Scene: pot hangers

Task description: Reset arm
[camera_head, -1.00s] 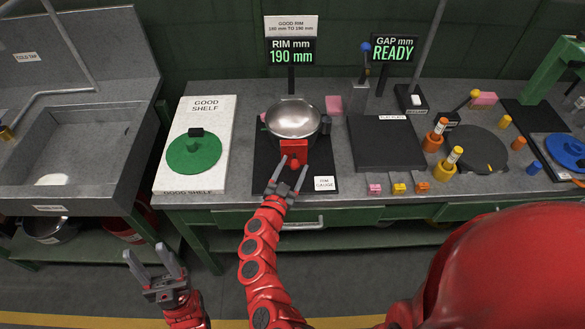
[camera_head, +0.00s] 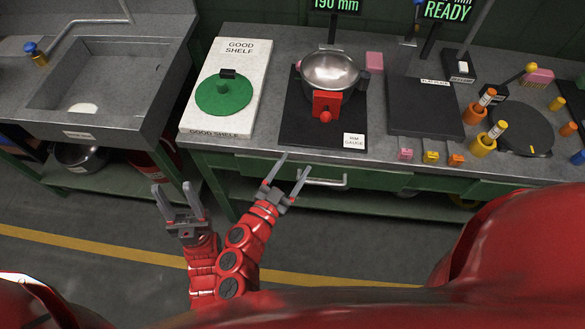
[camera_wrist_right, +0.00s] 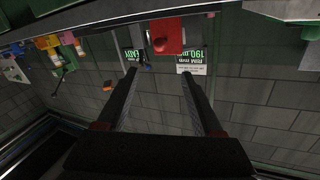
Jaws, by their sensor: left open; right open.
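My left gripper (camera_head: 174,188) is open and empty, held over the floor in front of the bench at the left. My right gripper (camera_head: 296,164) is open and empty just in front of the bench edge, short of the rim gauge (camera_head: 294,133). In the right wrist view the open fingers (camera_wrist_right: 158,75) have nothing between them. A steel pot (camera_head: 331,70) sits on the gauge behind its red block (camera_head: 326,104). That red block also shows upside down in the right wrist view (camera_wrist_right: 166,36).
A green lid (camera_head: 224,98) lies on the white good shelf (camera_head: 247,65). A dark flat plate (camera_head: 424,105), small coloured blocks and orange and yellow holders (camera_head: 489,139) stand to the right. A sink (camera_head: 105,80) is at left. Floor space lies before the bench.

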